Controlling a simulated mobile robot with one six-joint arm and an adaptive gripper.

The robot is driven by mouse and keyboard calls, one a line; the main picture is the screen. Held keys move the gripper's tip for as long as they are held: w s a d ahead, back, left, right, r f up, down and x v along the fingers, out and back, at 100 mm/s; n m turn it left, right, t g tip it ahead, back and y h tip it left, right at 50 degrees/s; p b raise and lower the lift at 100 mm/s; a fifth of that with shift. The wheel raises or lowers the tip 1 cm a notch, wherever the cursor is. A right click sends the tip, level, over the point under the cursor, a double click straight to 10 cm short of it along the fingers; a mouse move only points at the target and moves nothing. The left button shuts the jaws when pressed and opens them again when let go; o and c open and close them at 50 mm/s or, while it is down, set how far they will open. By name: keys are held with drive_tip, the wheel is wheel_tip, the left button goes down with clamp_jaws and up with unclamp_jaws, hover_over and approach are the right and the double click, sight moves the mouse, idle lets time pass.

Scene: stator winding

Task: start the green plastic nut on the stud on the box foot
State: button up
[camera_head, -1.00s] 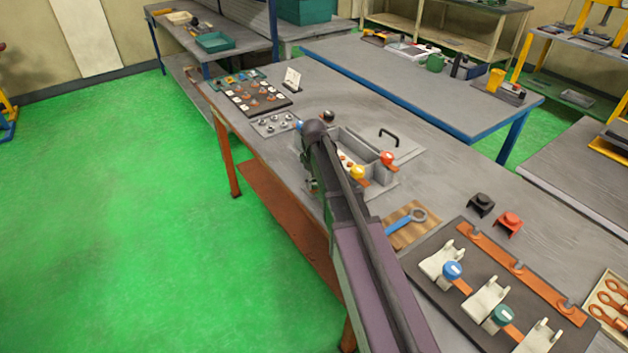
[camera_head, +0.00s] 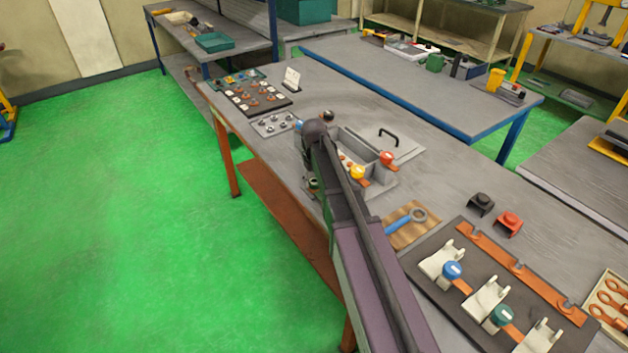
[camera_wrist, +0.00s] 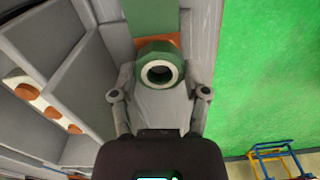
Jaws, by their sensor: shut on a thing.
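In the wrist view, the green nut (camera_wrist: 160,70) has a pale ring and a dark round hole facing the camera. My gripper (camera_wrist: 160,86) is shut on it, with one finger on each side. An orange-brown strip shows just behind the nut, with a green patch above it. The stud is hidden, and I cannot tell whether the nut touches it. In the head view, my arm covers most of the near side of the grey box (camera_head: 352,148). A small dark green part, probably the nut (camera_head: 313,183), shows left of the arm.
A yellow knob (camera_head: 358,172) and a red knob (camera_head: 387,158) sit at the box's other feet. A blue ring-ended tool (camera_head: 402,223) lies on a wooden board to the right. The green floor (camera_wrist: 270,70) is open beside the bench edge.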

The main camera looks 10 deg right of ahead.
drive_tip(key=shift+s+m, duration=0.1)
drive_tip(key=shift+m, duration=0.5)
drive_tip(key=o, duration=1.2)
drive_tip(key=shift+f, duration=0.1)
drive_tip(key=shift+r+p, duration=3.55)
drive_tip(key=shift+r, duration=0.05)
drive_tip(key=s+m, duration=0.1)
drive_tip(key=s, duration=1)
drive_tip(key=s+m, duration=0.1)
drive_tip(key=s, duration=1)
drive_tip(key=shift+s+d, duration=0.1)
drive_tip(key=shift+s, duration=0.05)
